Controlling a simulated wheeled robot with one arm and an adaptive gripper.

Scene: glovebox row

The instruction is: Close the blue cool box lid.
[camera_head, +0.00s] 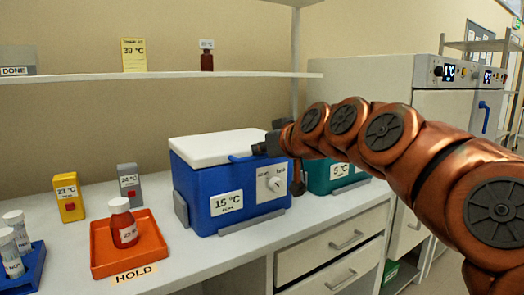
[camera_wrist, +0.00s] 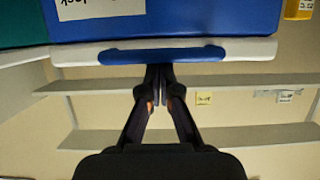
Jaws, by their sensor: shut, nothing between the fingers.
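The blue cool box (camera_head: 200,190) stands on the white counter, labelled 15 °C, with a dial on its front. Its white lid (camera_head: 205,147) lies down flat over the top, and I see no clear gap under it. A blue handle (camera_head: 241,158) sits on the lid's edge; it also shows in the wrist view (camera_wrist: 160,55), between the white lid edge and my fingers. My gripper (camera_head: 258,149) is shut and empty at the lid's right edge by the handle. In the wrist view the closed fingertips (camera_wrist: 159,70) are right at the handle; whether they touch cannot be told.
A green cool box (camera_head: 318,177) labelled 5 °C stands to the right, partly behind my arm. An orange tray (camera_head: 103,262) with a red bottle (camera_head: 123,223) is on the left. A yellow block (camera_head: 68,195) and a grey block (camera_head: 130,185) stand behind it. A shelf (camera_head: 160,75) runs above.

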